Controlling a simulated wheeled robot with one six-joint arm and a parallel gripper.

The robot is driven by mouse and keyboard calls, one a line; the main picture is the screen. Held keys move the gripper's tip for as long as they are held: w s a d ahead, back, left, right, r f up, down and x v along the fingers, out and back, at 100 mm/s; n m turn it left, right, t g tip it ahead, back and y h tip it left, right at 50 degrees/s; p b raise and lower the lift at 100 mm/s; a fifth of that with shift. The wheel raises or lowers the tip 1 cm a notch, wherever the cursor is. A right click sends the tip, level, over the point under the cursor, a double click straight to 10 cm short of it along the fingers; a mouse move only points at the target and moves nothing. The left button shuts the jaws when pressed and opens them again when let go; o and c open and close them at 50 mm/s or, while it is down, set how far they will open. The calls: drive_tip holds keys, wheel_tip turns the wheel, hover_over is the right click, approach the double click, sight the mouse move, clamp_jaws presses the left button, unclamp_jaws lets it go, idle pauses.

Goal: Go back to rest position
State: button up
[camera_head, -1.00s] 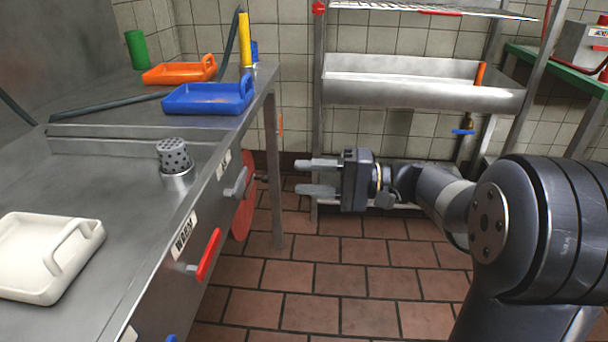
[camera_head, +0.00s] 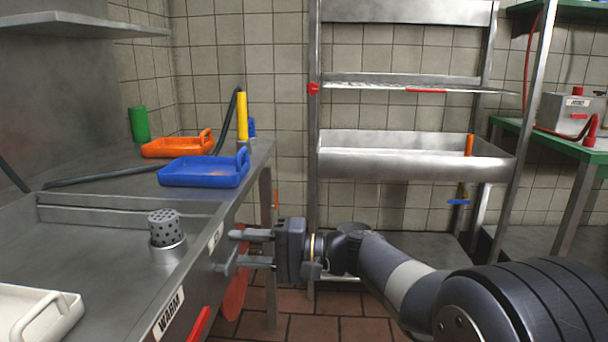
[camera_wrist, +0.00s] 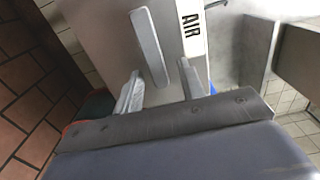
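My gripper (camera_head: 243,248) is in the middle of the head view, pointing left towards the front of the steel counter (camera_head: 110,235). Its two grey fingers are apart with nothing between them. In the wrist view my gripper (camera_wrist: 160,92) is also open and empty. A grey handle (camera_wrist: 150,45) on the counter front shows just beyond the fingers there. I cannot tell whether a finger touches it.
On the counter are a blue tray (camera_head: 205,172), an orange tray (camera_head: 175,148), a white tray (camera_head: 62,318) and a perforated metal cup (camera_head: 164,228). A red handle (camera_head: 198,324) sticks out from the counter front. A steel shelf rack (camera_head: 400,163) stands behind my arm. A green table (camera_head: 560,140) is right.

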drive_tip(key=shift+a, duration=0.15)
idle(0.3)
drive_tip(key=d+p, duration=0.3)
drive_tip(key=d, duration=0.8)
drive_tip(key=a+b, duration=0.3)
drive_tip(key=a, duration=0.8)
drive_tip(key=shift+f, duration=0.15)
drive_tip(key=shift+m+p, duration=0.3)
drive_tip(key=shift+p, duration=0.4)
drive_tip(key=shift+f+m+p, duration=0.55)
drive_tip(key=shift+m+p, duration=0.2)
drive_tip(key=shift+m, duration=0.25)
drive_tip(key=shift+d, duration=0.1)
